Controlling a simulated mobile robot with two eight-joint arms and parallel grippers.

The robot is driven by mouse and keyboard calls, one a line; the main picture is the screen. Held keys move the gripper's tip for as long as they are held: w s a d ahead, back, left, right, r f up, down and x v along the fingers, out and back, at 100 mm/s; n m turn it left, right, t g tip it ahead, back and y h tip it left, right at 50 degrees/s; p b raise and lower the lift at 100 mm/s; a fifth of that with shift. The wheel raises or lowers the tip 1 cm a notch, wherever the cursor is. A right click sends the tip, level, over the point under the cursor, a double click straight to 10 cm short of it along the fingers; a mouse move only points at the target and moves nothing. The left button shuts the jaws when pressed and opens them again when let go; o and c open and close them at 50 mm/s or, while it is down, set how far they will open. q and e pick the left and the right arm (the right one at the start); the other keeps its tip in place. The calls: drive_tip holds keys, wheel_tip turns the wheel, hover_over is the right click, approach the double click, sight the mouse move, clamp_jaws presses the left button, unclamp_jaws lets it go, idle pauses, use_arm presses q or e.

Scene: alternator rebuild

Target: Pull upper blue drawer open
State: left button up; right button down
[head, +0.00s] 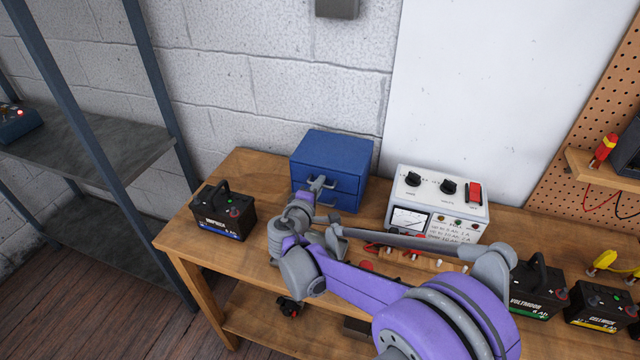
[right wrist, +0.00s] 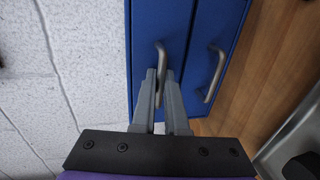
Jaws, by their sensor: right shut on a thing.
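The blue two-drawer cabinet (head: 335,150) stands on the wooden workbench against the wall. Its upper blue drawer (right wrist: 154,22) has a grey bar handle (right wrist: 161,62), and both show in the right wrist view. My right gripper (head: 319,188) is at the cabinet front in the head view. In the right wrist view its two fingers (right wrist: 166,98) are shut on the upper drawer's handle. The upper drawer front looks about flush with the lower one. The lower drawer's handle (right wrist: 216,74) is free, to the right in the right wrist view. My left gripper is not in view.
A black battery (head: 224,212) stands left of the cabinet. A white meter box (head: 437,205) stands close to its right. More batteries (head: 536,288) are at the bench's right. A metal shelf (head: 90,150) is at left. My right arm covers the bench's middle.

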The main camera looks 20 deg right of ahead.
drive_tip(key=f+v, duration=0.2)
drive_tip(key=v, duration=0.8)
drive_tip(key=shift+s+a+b, duration=0.25)
drive_tip(key=shift+s+b, duration=0.05)
drive_tip(key=shift+s, duration=0.05)
drive_tip(key=c, duration=1)
unclamp_jaws()
drive_tip(key=shift+o, duration=0.2)
drive_tip(key=v, duration=1)
drive_tip(key=shift+s+a+r, duration=0.2)
drive_tip(key=shift+s, duration=0.1)
